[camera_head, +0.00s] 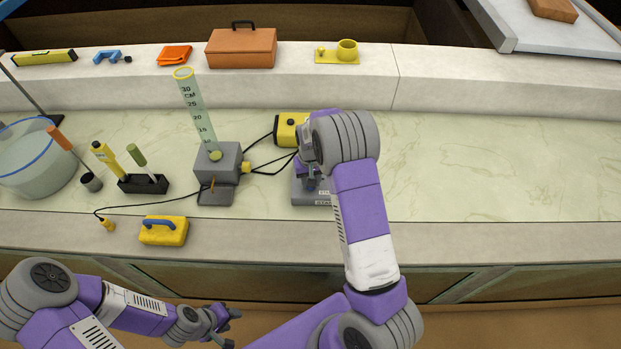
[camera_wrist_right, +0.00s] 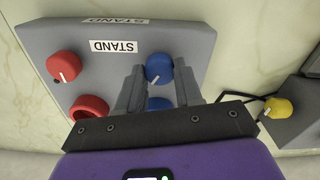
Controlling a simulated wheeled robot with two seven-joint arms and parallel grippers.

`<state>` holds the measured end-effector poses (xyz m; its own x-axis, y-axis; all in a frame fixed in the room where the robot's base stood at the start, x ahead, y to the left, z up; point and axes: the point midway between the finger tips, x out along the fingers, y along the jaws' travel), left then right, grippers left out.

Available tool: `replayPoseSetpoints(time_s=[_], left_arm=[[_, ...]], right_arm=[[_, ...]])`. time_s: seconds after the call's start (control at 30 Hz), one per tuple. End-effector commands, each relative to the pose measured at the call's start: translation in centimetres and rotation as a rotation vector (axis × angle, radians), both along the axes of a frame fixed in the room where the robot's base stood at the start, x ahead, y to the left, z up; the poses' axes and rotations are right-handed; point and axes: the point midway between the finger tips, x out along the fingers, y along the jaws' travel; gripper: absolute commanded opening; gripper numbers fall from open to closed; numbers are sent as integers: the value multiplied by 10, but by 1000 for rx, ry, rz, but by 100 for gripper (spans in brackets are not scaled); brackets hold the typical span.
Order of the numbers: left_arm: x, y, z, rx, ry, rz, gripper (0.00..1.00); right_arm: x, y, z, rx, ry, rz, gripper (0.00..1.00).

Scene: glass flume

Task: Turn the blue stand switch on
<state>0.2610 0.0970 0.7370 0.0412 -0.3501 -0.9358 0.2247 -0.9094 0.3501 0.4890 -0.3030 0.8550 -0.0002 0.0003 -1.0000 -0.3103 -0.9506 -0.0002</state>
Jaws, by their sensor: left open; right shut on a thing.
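The grey stand box (camera_head: 311,196) lies on the bench in the head view, mostly hidden behind my right arm. In the right wrist view this box (camera_wrist_right: 195,40) carries STAND labels and a blue knob (camera_wrist_right: 159,67) with a white mark pointing down-left. My right gripper (camera_wrist_right: 160,75) is shut on this blue knob, one finger on each side. A second blue part (camera_wrist_right: 158,103) shows between the fingers, partly hidden. My left gripper (camera_head: 226,322) is open and empty, low in front of the bench.
Two red knobs, one upper (camera_wrist_right: 68,66) and one lower (camera_wrist_right: 88,107), sit on the box's left. A yellow box (camera_head: 288,130) is behind my right gripper. A measuring tube (camera_head: 194,105) stands on a grey base left of the stand box. The bench at right is clear.

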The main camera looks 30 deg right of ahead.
Motion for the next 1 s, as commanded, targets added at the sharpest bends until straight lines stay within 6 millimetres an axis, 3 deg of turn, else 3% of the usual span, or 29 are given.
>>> replayPoseSetpoints(time_s=[1.0], left_arm=[[0, 0, 31, 0, 0, 0, 43]], right_arm=[[-1, -1, 1, -1, -1, -893, 4]])
